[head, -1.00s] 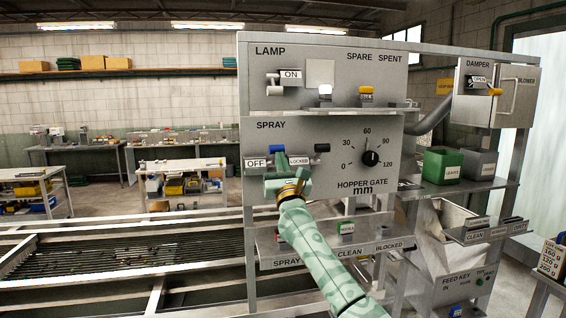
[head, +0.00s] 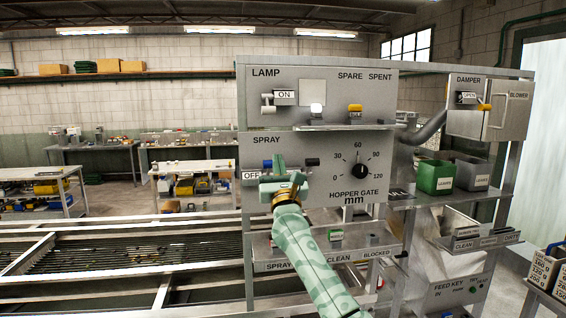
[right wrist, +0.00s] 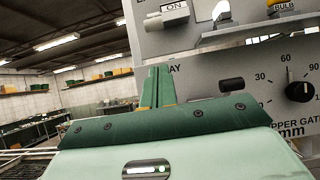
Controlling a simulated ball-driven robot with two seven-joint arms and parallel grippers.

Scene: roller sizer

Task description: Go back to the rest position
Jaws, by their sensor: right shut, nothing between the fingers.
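My right gripper (head: 282,182) is shut and empty, in front of the SPRAY section of the grey control panel (head: 310,145). In the right wrist view its closed green fingers (right wrist: 156,88) stand upright before the panel's left edge. It covers part of the spray control, whose OFF label (head: 251,175) shows at its left; whether it touches the panel I cannot tell. The green patterned forearm rises from the bottom of the head view. My left gripper is not in view.
A black hopper gate knob (head: 358,171) is right of the gripper. A shelf (head: 325,254) with labelled slots juts out below. A roller bed (head: 120,258) lies at left. A green bin (head: 434,176) stands at right. Free air lies left of the panel.

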